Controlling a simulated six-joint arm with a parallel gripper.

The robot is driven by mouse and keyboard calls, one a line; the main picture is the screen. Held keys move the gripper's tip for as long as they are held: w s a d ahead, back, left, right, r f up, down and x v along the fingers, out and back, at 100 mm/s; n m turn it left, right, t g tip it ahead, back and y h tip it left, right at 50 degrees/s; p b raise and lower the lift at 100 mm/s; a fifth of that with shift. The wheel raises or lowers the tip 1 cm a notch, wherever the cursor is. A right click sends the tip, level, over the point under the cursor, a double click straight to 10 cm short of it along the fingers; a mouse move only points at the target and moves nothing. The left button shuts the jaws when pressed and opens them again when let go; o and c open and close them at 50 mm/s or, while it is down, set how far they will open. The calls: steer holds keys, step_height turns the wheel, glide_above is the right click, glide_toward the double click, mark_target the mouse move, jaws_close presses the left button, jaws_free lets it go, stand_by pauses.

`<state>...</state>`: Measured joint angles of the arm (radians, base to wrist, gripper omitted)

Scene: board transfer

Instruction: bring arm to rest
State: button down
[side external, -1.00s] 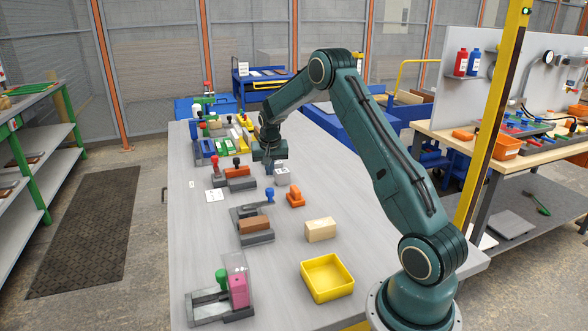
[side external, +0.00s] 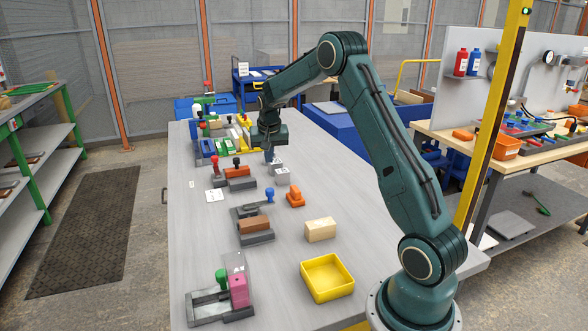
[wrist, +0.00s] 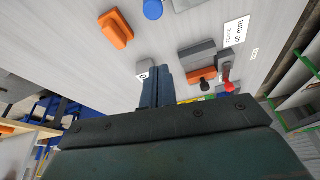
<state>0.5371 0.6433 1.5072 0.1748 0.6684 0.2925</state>
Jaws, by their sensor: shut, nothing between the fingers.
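My gripper (side external: 269,156) is at the far part of the grey table (side external: 205,265), pointing down above the tabletop. Its fingers are together with nothing between them. In the wrist view the shut fingers (wrist: 157,86) stand beside a small grey block with a dark mark (wrist: 144,70). In the side view small grey blocks (side external: 282,176) lie just below and right of the fingers. I cannot tell whether the fingertips touch anything.
An orange block (side external: 295,197), a fixture with a brown block (side external: 255,226), a beige block (side external: 320,230) and a yellow tray (side external: 327,292) sit nearer the camera. A fixture with red and black handles (side external: 236,172) is left of the gripper. Several coloured parts crowd the far end.

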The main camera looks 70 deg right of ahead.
steer(key=s+a+r+n+t, duration=0.1)
steer(key=s+a+r+n, duration=0.1)
steer(key=s+a+r, duration=0.4)
steer(key=s+a+r+n+y, duration=0.15)
steer(key=a+r, duration=0.25)
steer(key=a, duration=0.4)
steer(key=s+a+r+n+t, duration=0.1)
steer(key=s+a+r+n, duration=0.15)
steer(key=a+r, duration=0.4)
steer(key=s+a+f+n+y, duration=0.1)
steer(key=s+a+n, duration=0.1)
steer(key=s+a, duration=0.4)
steer(key=s+a+f+n+t, duration=0.1)
steer(key=s+a+n, duration=0.2)
steer(key=s, duration=1.1)
steer(key=a, duration=0.3)
steer(key=shift+s+a+y, duration=0.15)
steer(key=shift+a+y, duration=0.15)
steer(key=shift+y, duration=0.05)
steer(key=shift+f, duration=0.1)
